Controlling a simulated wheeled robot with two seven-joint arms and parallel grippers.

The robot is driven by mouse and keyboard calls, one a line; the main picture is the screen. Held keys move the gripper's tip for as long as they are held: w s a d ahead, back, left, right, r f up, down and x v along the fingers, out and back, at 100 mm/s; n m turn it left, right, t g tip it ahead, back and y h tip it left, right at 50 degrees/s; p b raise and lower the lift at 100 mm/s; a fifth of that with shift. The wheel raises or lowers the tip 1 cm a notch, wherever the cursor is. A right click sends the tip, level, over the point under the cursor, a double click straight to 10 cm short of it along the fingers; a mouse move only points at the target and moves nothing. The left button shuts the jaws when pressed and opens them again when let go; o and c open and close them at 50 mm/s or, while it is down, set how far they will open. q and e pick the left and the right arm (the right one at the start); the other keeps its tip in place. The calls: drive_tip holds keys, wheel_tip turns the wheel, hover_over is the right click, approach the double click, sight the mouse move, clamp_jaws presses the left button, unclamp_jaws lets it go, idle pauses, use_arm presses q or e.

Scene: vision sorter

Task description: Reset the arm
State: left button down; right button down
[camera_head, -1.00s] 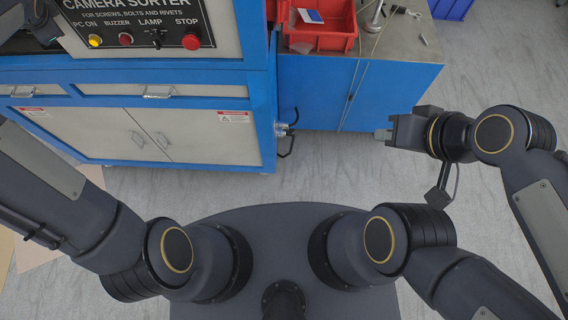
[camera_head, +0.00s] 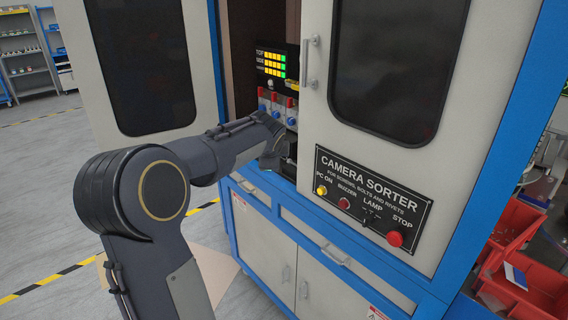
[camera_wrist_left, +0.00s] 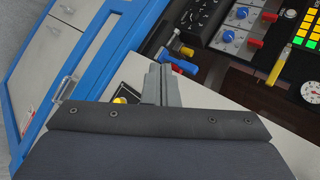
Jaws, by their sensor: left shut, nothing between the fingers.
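My left arm reaches in from the left in the head view, with its wrist at the open front of the camera sorter cabinet (camera_head: 318,128). My left gripper (camera_wrist_left: 162,80) shows in the left wrist view, its two grey fingers together and holding nothing. Just beyond the fingertips is a blue and yellow handle-like part (camera_wrist_left: 178,62). A panel with blue and red knobs (camera_wrist_left: 240,35) lies behind it. In the head view the gripper's fingers are largely hidden by the wrist. My right gripper is out of view.
The left cabinet door (camera_head: 150,70) stands open beside my arm. The right door (camera_head: 385,80) bears a handle. A label panel with buttons (camera_head: 370,205) sits below it. Red bins (camera_head: 520,255) stand at the right. Open floor lies to the left.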

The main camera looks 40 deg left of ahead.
use_arm(q)
drive_tip(key=shift+s+r, duration=0.3)
drive_tip(key=shift+s, duration=0.1)
drive_tip(key=s+d+f+n+h, duration=0.3)
drive_tip(key=s+d+n, duration=0.1)
drive_tip(key=s+d, duration=0.5)
drive_tip(key=s+d+f+n+g+h, duration=0.1)
drive_tip(key=s+d+f+n+h, duration=0.2)
drive_tip(key=s+d, duration=0.6)
drive_tip(key=s+d+f+n+g+h, duration=0.1)
drive_tip(key=s+d+f+n+h, duration=0.2)
drive_tip(key=s+d, duration=0.6)
drive_tip(key=d+f+n, duration=0.1)
drive_tip(key=d+n, duration=0.1)
drive_tip(key=d, duration=0.1)
drive_tip(key=shift+d+f+n, duration=0.25)
drive_tip(key=shift+n, duration=0.05)
drive_tip(key=shift+s, duration=0.1)
